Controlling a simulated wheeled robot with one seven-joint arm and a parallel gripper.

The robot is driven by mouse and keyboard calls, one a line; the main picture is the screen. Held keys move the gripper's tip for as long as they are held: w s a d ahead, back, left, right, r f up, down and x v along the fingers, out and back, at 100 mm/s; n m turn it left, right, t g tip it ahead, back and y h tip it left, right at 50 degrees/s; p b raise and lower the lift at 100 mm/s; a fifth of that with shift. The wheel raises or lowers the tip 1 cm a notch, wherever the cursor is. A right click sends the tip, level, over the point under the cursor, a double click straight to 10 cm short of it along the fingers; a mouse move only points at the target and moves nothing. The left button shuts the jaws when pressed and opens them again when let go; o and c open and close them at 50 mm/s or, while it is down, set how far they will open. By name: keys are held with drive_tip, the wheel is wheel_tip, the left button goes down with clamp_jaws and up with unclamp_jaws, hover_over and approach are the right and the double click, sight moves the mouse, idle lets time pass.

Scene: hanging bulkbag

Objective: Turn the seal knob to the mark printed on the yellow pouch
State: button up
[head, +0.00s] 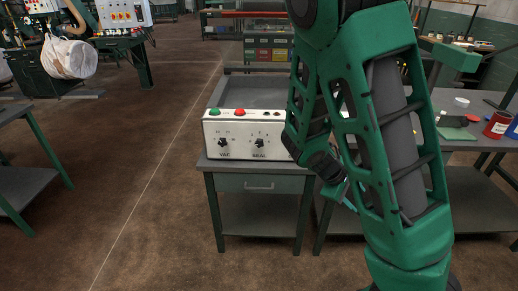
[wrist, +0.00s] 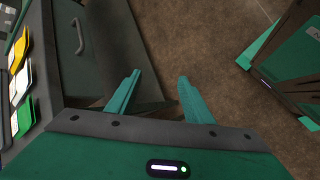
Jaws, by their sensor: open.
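The seal knob (head: 259,143) is a small black knob on the right of a white control box (head: 241,153), above the word SEAL. Its exact pointer setting is too small to read. My gripper (wrist: 160,76) is open and empty, pointing down past the drawer front. In the head view it is low, to the right of and apart from the knob, partly hidden by my arm.
A second knob marked VAC (head: 223,143) is left of the seal knob. Green (head: 214,112) and red (head: 239,111) buttons top the box. The box stands on a green cart with a drawer (head: 259,185). A workbench with a red can (head: 497,125) is at right.

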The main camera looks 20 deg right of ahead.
drive_tip(key=w+a+n+t+h, duration=0.2)
drive_tip(key=w+n+t+h, duration=0.15)
drive_tip(key=w+n, duration=0.4)
drive_tip(key=n+t+y, duration=0.6)
drive_tip(key=n+t, duration=0.8)
drive_tip(key=n, duration=0.6)
approach(260, 144)
drive_tip(key=x, duration=0.8)
drive_tip(key=shift+w+a, duration=0.1)
drive_tip(key=shift+w, duration=0.05)
drive_tip(key=c, duration=1)
drive_tip(key=shift+c, duration=0.2)
